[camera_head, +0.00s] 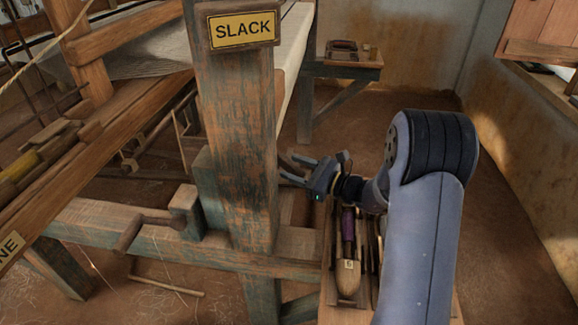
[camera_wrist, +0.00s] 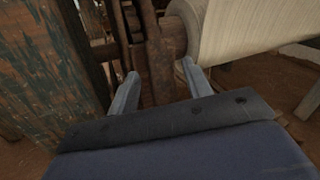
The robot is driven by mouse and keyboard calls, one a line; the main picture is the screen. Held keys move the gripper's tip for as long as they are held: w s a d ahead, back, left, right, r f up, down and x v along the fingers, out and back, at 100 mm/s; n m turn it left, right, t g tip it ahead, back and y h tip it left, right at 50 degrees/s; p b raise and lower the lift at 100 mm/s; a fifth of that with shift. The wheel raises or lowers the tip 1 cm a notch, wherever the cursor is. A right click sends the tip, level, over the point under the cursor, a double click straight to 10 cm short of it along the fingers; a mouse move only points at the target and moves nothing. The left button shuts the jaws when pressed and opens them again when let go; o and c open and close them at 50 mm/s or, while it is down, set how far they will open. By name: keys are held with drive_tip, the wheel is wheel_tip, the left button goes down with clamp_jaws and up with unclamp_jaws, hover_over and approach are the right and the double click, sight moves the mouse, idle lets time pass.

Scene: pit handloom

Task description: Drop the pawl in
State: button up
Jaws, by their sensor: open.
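My gripper (camera_head: 297,169) is open and empty, just right of the loom's thick post (camera_head: 240,150), which bears a yellow SLACK sign (camera_head: 243,29). In the wrist view, its two fingers (camera_wrist: 160,85) point toward an upright brown wooden bar (camera_wrist: 158,62) that stands between and beyond them. The bar is beside the end of a roller (camera_wrist: 172,37) wound with pale cloth (camera_wrist: 245,28). I cannot tell for sure whether this bar or a darker piece to its left is the pawl. The pawl is not clearly seen in the head view.
A wooden bench with shuttle-like tools (camera_head: 348,275) stands below my arm. A small table (camera_head: 345,70) with a box is at the back. A low beam with a wooden handle (camera_head: 145,222) is left of the post. The floor between the post and the back table is mostly clear.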

drive_tip(key=shift+x, duration=1.1)
clamp_jaws()
